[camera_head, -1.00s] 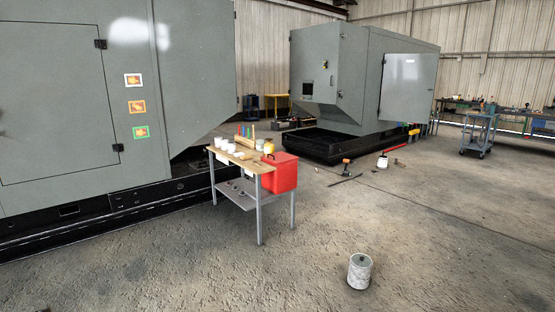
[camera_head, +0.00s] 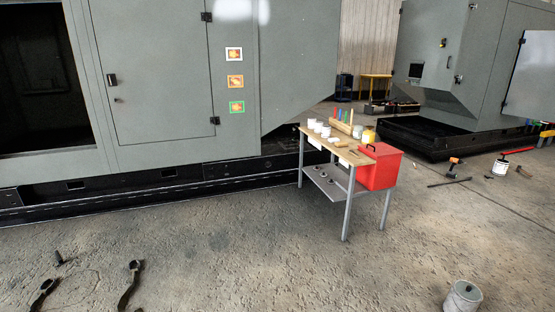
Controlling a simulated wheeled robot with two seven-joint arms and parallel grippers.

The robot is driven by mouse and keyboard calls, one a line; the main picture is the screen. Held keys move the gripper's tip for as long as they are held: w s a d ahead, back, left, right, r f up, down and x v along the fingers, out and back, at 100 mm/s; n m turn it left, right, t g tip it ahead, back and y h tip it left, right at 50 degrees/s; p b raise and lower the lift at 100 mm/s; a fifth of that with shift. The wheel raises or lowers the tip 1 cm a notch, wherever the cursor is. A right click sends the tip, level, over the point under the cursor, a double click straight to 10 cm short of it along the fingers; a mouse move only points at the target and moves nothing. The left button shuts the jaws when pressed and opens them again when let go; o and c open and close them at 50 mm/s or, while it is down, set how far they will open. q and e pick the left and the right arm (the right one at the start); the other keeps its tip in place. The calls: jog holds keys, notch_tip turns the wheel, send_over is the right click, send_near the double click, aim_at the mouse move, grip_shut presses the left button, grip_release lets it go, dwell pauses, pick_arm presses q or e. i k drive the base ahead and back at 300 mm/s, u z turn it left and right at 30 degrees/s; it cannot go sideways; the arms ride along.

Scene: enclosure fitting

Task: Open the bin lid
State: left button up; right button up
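A red bin (camera_head: 377,170) with a shut red lid and a black handle on top is at the right end of a small workbench (camera_head: 337,150). The bin stands right of the picture's middle, some distance ahead of me. I cannot tell how the lid is hinged. Neither of my grippers shows in the head view.
The workbench holds white cups, a yellow pot and coloured sticks. A white bucket (camera_head: 462,297) stands on the floor at the lower right. Dark tool-like items (camera_head: 131,284) lie at the lower left. Grey enclosures (camera_head: 160,80) stand behind. The floor before the bench is clear.

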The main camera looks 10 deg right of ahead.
aim_at(382, 149)
jog(key=z, duration=0.4)
jog(key=i, duration=2.35)
jog(key=z, duration=1.15)
jog(key=i, duration=1.6)
jog(key=z, duration=0.55)
